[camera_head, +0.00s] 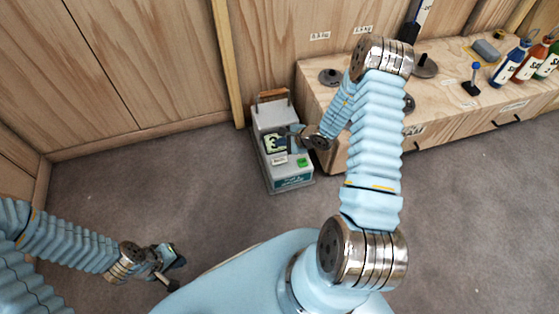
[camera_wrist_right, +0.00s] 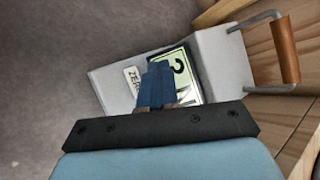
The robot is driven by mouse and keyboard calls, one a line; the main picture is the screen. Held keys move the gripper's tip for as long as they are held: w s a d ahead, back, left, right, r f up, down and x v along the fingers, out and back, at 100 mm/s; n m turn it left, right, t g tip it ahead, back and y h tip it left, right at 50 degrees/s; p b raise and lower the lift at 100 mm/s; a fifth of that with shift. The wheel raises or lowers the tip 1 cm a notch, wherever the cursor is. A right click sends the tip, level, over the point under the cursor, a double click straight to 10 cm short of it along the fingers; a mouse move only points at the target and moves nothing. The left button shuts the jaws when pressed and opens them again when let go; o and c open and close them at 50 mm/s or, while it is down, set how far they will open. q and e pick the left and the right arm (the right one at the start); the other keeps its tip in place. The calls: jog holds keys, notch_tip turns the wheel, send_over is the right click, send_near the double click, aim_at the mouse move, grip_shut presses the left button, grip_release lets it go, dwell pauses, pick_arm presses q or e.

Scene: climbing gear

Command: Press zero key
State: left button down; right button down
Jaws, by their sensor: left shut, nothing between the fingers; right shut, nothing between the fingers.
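A grey box-shaped device (camera_head: 289,173) with a brown handle stands on the floor against the wooden bench. Its pale display (camera_head: 274,144) shows a large dark digit, partly hidden by my right gripper. In the right wrist view, the white key marked ZERO (camera_wrist_right: 131,76) lies just left of the display (camera_wrist_right: 186,84). My right gripper (camera_head: 287,139) is shut and empty over the device's face. My left gripper (camera_head: 177,270) is shut and empty at the lower left, far from the device.
A green patch (camera_head: 302,162) is on the device's face. The handle (camera_wrist_right: 285,50) stands at its far end. The wooden bench (camera_head: 450,112) to the right holds dark discs, a blue-topped tool and several bottles. Wooden walls are behind; the carpet to the left is clear.

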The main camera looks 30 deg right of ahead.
jog(key=b, duration=0.5)
send_over(281, 162)
notch_tip(281, 162, down, 7)
jog(key=shift+d+f, duration=0.1)
jog(key=shift+f, duration=0.5)
dwell(1.2)
jog(key=shift+f+b, duration=0.35)
jog(key=shift+b, duration=0.45)
jog(key=shift+f+b, duration=0.4)
jog(key=shift+b, duration=0.15)
jog(key=shift+r, duration=0.1)
dwell(0.4)
jog(key=shift+r+p, duration=0.35)
jog(key=shift+r, duration=0.35)
jog(key=shift+r, duration=0.1)
